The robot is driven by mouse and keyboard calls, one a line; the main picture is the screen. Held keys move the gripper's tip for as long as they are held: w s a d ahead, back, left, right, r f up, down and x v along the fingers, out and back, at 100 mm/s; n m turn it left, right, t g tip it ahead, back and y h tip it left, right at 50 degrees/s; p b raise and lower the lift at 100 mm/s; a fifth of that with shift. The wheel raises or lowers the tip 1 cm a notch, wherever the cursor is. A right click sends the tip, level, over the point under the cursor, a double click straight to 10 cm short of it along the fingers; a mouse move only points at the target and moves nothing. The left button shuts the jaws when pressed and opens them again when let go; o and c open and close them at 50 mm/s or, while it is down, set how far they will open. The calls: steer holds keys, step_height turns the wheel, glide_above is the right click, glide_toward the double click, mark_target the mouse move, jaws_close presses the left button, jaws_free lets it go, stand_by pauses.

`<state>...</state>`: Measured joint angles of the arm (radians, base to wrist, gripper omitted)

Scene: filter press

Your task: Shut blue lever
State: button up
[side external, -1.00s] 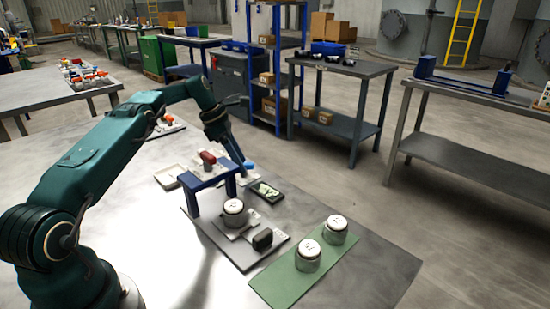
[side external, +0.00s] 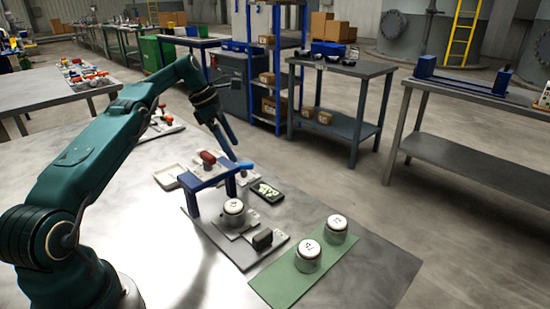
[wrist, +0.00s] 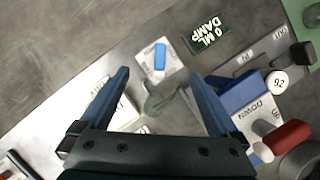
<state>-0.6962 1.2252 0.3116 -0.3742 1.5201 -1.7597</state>
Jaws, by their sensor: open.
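The blue lever (wrist: 160,56) sits on a white base plate in the wrist view, ahead of and between my fingertips. In the side view a blue piece of it (side external: 246,165) shows behind the blue press frame (side external: 213,175). My gripper (side external: 232,145) is open, angled down above and behind the frame. In the wrist view my gripper (wrist: 161,78) has its two blue fingers wide apart, with nothing held between them. A blurred grey shape lies below, between the fingers. I cannot tell the lever's exact setting.
A red lever (side external: 208,157) stands beside the frame, and a white-topped canister (side external: 234,207) sits under it. A dark display (side external: 266,191) lies to the right. Two more canisters stand on a green mat (side external: 280,283). A shallow tray (side external: 172,176) is at the left.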

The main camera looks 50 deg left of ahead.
mark_target(243, 164)
steer(key=m+y, duration=0.1)
steer(key=m, duration=0.1)
steer(key=w+d+m, duration=0.1)
steer(key=m, duration=0.1)
steer(key=shift+d+f+m+y, duration=0.1)
steer(key=shift+f+m+y, duration=0.05)
steer(key=shift+m+y, duration=0.2)
steer(key=m, duration=0.2)
steer(key=d+m+y, duration=0.1)
steer(key=m, duration=0.1)
steer(key=shift+w+y, duration=0.2)
steer(key=shift+y, duration=0.05)
steer(key=m, duration=0.2)
steer(key=d+m+y, duration=0.1)
steer(key=m, duration=0.1)
steer(key=shift+s+d+m+g+y, duration=0.1)
steer(key=shift+s+m+g+y, duration=0.1)
steer(key=shift+m+g+y, duration=0.15)
steer(key=shift+w+a+f+m+y, duration=0.15)
steer(key=shift+f+m+y, duration=0.1)
steer(key=shift+f+m, duration=0.5)
steer(key=shift+w+a+f+m+y, duration=0.1)
steer(key=shift+a+f+m+y, duration=0.15)
steer(key=shift+f+m, duration=0.45)
steer(key=shift+w+a+f+m+y, duration=0.1)
steer(key=shift+f+m+y, duration=0.15)
steer(key=shift+f+m, duration=0.5)
